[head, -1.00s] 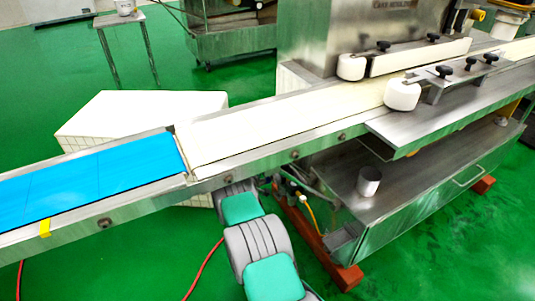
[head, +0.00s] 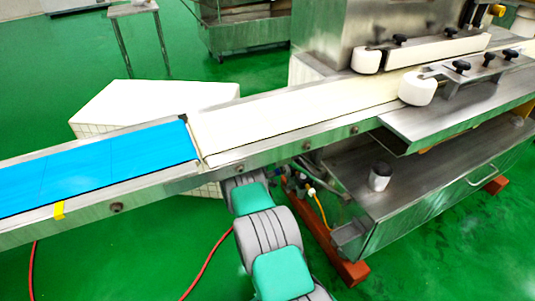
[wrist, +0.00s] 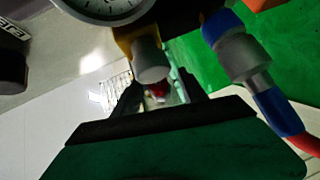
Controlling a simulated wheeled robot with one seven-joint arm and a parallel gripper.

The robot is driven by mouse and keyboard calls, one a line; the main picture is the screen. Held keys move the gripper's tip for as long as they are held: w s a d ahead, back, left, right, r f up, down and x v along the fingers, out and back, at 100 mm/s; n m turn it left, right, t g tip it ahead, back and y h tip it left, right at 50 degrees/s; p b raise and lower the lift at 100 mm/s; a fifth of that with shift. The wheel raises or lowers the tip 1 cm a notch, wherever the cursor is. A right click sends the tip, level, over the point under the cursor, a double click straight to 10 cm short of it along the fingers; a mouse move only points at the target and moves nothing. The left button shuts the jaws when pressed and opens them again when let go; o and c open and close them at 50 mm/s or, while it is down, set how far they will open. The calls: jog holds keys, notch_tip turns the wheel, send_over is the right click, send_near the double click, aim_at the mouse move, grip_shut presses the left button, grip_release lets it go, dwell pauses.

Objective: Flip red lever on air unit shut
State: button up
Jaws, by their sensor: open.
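The air unit shows close up in the wrist view, with a round dial gauge (wrist: 105,8) at the top and a pale grey cylinder (wrist: 150,62) below it. A small red part (wrist: 157,90), which looks like the red lever, shows just below the cylinder. My gripper (wrist: 160,95) is open, with one dark finger on each side of the red part. I cannot tell whether either finger touches it. The lever's full shape and angle are hidden. In the head view, my gripper is hidden beneath the conveyor, beside small fittings (head: 298,184).
A blue and grey hose fitting (wrist: 238,50) stands close right of my gripper in the wrist view. The conveyor (head: 270,115) passes over my arm. A steel cabinet (head: 430,190) stands to the right, and a red hose (head: 207,262) lies on the green floor.

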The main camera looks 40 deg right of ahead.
jog(key=p+v, duration=0.3)
jog(key=v, duration=0.4)
jog(key=shift+w+r, duration=0.1)
jog(key=shift+s+a, duration=0.3)
